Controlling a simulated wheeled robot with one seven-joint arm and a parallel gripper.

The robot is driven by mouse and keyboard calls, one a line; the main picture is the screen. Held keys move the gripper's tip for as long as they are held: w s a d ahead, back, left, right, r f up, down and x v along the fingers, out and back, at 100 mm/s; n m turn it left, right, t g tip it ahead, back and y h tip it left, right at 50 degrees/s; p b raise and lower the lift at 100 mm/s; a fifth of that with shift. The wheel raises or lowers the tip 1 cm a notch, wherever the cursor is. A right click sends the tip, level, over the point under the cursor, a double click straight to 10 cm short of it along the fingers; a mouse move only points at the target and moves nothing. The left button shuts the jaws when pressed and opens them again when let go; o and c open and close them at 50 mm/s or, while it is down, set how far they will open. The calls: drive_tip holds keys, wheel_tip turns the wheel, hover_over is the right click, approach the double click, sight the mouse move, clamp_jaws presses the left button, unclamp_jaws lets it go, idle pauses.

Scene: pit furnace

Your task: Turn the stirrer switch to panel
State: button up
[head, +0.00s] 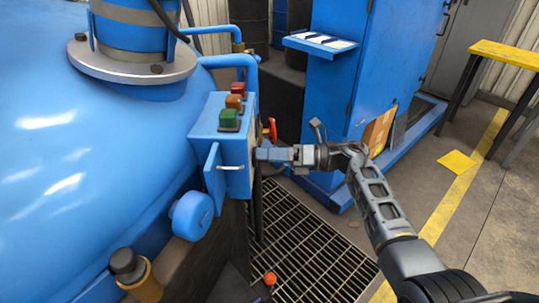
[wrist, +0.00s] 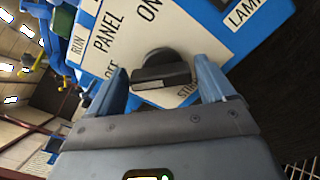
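The stirrer switch is a black knob (wrist: 162,68) on a white label plate (wrist: 125,45) in the wrist view. The plate reads PANEL and ON, and a partly covered word starting with ST shows by the knob. The knob's bar lies roughly across the picture, between my fingers. My gripper (wrist: 161,70) is open, with one blue finger on each side of the knob and gaps visible. In the head view my gripper (head: 264,154) is at the right face of the blue control box (head: 236,150); the knob is hidden there.
The box carries green (head: 229,119), orange (head: 234,102) and red (head: 239,89) buttons on its top. A blue door with a handle (head: 233,167) stands at its front. A red handle (head: 272,129) is just behind my gripper. A floor grating (head: 300,235) lies below.

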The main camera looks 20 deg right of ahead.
drive_tip(key=c, duration=0.7)
drive_tip(key=shift+c, duration=0.2)
drive_tip(key=shift+m, duration=0.3)
drive_tip(key=shift+w+d+m+p, duration=0.1)
drive_tip(key=shift+m+p, duration=0.7)
drive_tip(key=shift+m, duration=1.2)
drive_tip(key=shift+w+m+p, duration=0.1)
drive_tip(key=shift+m+p, duration=0.65)
drive_tip(key=shift+m, duration=1.25)
drive_tip(key=shift+f, duration=0.1)
drive_tip(key=o, duration=1)
drive_tip(key=shift+o, duration=0.2)
